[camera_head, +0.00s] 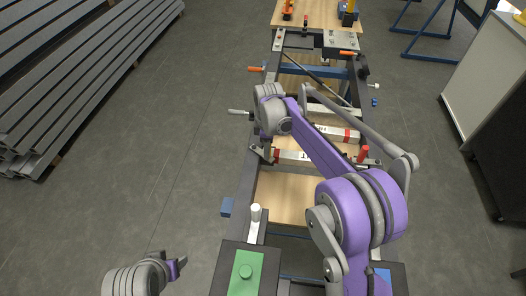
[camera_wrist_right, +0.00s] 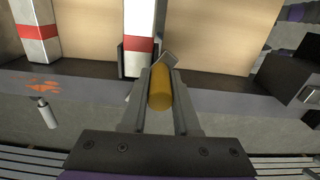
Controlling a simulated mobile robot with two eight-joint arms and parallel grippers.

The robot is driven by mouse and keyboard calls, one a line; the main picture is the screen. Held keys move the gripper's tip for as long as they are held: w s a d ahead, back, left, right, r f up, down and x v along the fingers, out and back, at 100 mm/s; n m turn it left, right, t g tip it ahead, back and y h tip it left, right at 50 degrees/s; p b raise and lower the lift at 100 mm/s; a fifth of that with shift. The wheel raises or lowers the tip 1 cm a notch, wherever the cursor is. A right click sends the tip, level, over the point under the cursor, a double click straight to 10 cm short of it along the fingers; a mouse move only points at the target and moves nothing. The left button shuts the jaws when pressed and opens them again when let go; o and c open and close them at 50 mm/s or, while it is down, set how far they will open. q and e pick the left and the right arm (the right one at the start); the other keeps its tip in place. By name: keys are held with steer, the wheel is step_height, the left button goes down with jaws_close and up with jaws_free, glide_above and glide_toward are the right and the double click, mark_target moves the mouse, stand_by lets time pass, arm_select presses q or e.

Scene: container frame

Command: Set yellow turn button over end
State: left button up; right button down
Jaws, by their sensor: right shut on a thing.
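The yellow button (camera_wrist_right: 160,88) is a short yellow cylinder in the right wrist view. It sits between the two grey fingers of my right gripper (camera_wrist_right: 160,100), which is shut on it. A grey block-like piece shows just beyond the button's far end. In the head view, my right gripper (camera_head: 264,153) is over the left rail of the frame, and the button cannot be made out there. My left gripper (camera_head: 178,267) is at the lower left of the head view, over the floor, apart from the frame; whether it is open or shut is unclear.
White beams with red bands (camera_wrist_right: 139,38) lie across the frame beside the button. A grey rail (camera_wrist_right: 85,95) runs below them, with a small white handle (camera_wrist_right: 47,114). A green button box (camera_head: 243,272) stands at the frame's near end.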

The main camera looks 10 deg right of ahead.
steer(key=n, duration=0.1)
steer(key=w+d+n, duration=0.1)
steer(key=n, duration=0.1)
steer(key=shift+w+d, duration=0.15)
steer(key=shift+w, duration=0.05)
steer(key=shift+w+d+n+p, duration=0.15)
steer(key=shift+w+n, duration=0.15)
steer(key=shift+n, duration=0.45)
steer(key=shift+w+d+n+p, duration=0.15)
steer(key=shift+w+n, duration=0.1)
steer(key=shift+n, duration=0.5)
steer(key=c, duration=0.7)
jaws_free()
steer(key=shift+o, duration=0.2)
steer(key=shift+r, duration=0.1)
step_height(320, 180, up, 11)
steer(key=shift+p, duration=0.45)
